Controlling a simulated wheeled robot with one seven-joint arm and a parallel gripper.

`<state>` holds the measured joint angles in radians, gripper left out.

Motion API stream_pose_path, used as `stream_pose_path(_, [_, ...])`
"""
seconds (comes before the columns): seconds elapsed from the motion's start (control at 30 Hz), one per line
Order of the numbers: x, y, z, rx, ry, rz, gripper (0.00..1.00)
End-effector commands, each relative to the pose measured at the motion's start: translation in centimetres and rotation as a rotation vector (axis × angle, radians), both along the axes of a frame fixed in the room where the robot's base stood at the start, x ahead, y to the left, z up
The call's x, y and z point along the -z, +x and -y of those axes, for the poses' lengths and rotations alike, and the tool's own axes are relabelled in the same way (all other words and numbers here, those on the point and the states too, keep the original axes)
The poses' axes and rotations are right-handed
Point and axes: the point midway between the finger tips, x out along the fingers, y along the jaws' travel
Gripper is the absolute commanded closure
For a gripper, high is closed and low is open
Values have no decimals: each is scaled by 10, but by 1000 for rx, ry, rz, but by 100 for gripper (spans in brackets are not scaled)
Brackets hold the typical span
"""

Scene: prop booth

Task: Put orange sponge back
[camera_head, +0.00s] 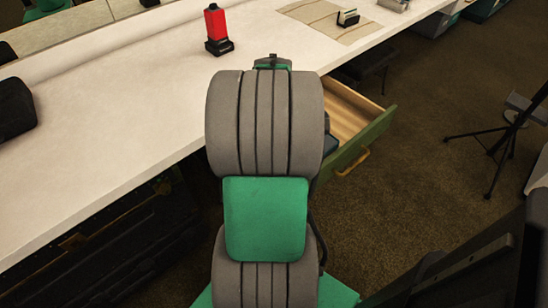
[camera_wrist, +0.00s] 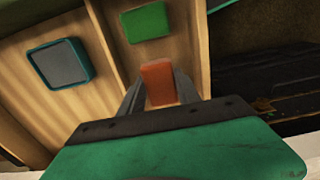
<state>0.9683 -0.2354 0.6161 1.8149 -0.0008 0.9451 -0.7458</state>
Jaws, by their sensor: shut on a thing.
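The orange sponge (camera_wrist: 157,80) is between the two fingers of my gripper (camera_wrist: 159,88) in the wrist view. My gripper is shut on it. Both show over the light wooden inside of the open drawer (camera_wrist: 104,72); whether the sponge touches the wood I cannot tell. In the head view my arm hides the gripper and the sponge, and the drawer's green front with its brass handle (camera_head: 352,161) sticks out from under the counter.
In the drawer lie a green block (camera_wrist: 145,22) and, left of a divider, a teal-rimmed grey box (camera_wrist: 60,63). On the white counter (camera_head: 120,95) stand a red-and-black object (camera_head: 217,30) and a small holder (camera_head: 348,18) on a mat. A tripod stand (camera_head: 497,145) is at right.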

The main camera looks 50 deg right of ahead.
Motion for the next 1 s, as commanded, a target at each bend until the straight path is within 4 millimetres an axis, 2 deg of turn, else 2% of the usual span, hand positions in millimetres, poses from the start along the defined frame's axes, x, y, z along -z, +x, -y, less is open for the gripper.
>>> stream_pose_path(0.2, [35,1,3,0,2,-2,99])
stream_pose_path(0.57, [39,1,3,0,1,-1,99])
stream_pose_path(0.6, [38,1,3,0,0,0,58])
stream_pose_path(0.83, [37,1,3,0,0,0,39])
stream_pose_path(1.0, [37,1,3,0,0,0,39])
